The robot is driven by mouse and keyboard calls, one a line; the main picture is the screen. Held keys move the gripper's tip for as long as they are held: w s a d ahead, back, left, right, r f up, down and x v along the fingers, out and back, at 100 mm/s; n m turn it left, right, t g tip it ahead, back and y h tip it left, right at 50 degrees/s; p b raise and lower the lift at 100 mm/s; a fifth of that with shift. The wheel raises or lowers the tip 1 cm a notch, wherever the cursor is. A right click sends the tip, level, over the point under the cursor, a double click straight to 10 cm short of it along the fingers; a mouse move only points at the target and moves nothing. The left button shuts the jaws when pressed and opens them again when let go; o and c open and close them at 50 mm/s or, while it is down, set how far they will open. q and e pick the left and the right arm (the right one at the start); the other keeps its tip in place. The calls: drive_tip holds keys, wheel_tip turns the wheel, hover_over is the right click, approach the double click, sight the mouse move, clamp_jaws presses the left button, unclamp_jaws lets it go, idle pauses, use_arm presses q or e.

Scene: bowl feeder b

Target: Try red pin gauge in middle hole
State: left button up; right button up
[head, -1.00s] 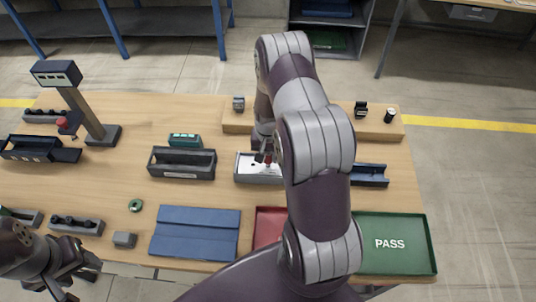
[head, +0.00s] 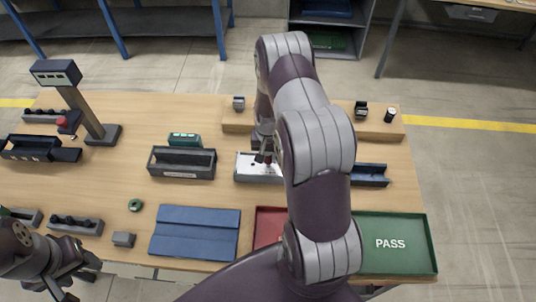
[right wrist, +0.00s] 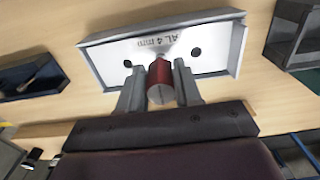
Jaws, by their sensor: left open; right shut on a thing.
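The red pin gauge (right wrist: 159,84) is between the fingers of my right gripper (right wrist: 160,88), which is shut on it. In the right wrist view it stands over the middle of a white-faced plate (right wrist: 215,58), between two dark holes (right wrist: 196,52). The middle hole is hidden behind the gauge, so I cannot tell whether the tip is in it. In the head view my right gripper (head: 266,158) is over the plate (head: 243,167), partly hidden by my arm. My left gripper (head: 78,273) is open and empty at the lower left.
A dark open tray (head: 182,174) stands left of the plate, and a blue channel block (head: 371,175) stands right. A red tray (head: 266,211) and green PASS tray (head: 425,262) lie in front. A blue mat (head: 195,249), a green ring (head: 136,205) and a stand (head: 90,115) are further left.

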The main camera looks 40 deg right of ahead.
drive_tip(key=shift+f+b, duration=0.3)
drive_tip(key=shift+f, duration=0.15)
drive_tip(key=shift+r, duration=0.1)
idle(1.0)
drive_tip(key=shift+r+p, duration=1.95)
drive_tip(key=shift+r, duration=0.55)
drive_tip(key=shift+f, duration=0.1)
